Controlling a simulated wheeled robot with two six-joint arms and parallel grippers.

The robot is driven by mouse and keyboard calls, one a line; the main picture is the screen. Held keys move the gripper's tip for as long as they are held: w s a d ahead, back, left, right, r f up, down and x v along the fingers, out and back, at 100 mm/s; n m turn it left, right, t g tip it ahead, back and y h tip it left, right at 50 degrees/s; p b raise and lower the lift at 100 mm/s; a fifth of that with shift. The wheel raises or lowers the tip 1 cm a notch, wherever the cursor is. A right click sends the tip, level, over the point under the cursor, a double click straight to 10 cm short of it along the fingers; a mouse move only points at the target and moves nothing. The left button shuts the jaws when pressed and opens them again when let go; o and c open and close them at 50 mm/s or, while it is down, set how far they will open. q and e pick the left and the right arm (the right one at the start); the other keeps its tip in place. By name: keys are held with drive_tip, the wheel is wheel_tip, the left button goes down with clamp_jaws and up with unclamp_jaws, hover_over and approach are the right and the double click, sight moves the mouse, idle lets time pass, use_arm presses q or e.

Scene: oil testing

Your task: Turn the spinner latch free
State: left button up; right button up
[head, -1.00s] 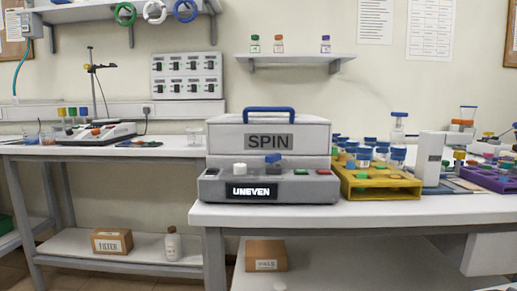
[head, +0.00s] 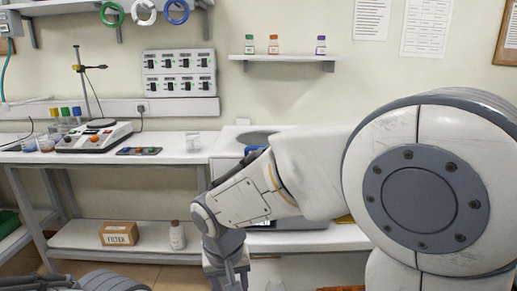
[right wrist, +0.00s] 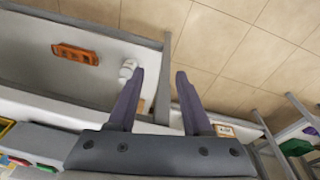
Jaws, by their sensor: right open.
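The spinner (head: 228,145) is mostly hidden behind my right arm in the head view. A white part of its top, a bit of its blue handle (head: 254,149) and part of its dark display (head: 262,223) show. I cannot make out the latch. My right gripper (right wrist: 160,76) is open with nothing between its fingers; it points down past the bench's front edge. In the head view it is low (head: 228,280), below and left of the spinner's front. A grey panel with a green button (right wrist: 46,167) shows at the lower left of the wrist view. My left gripper is not in view.
An orange box (right wrist: 76,53) lies below. Open floor (right wrist: 240,50) shows beyond my right fingers.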

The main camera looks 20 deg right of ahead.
drive_tip(key=w+d+r+m+t+h+p, duration=0.1)
drive_tip(key=w+d+r+m+p, duration=0.45)
drive_tip(key=w+r+p, duration=0.45)
drive_tip(key=w+d+r+m+h+p, duration=0.2)
drive_tip(key=w+d+r+m+p, duration=0.2)
drive_tip(key=w+d+r+p, duration=0.6)
wheel_tip(320, 180, down, 8)
drive_tip(key=p, duration=0.5)
drive_tip(key=shift+a+f, duration=0.1)
drive_tip(key=shift+f, duration=0.1)
clamp_jaws()
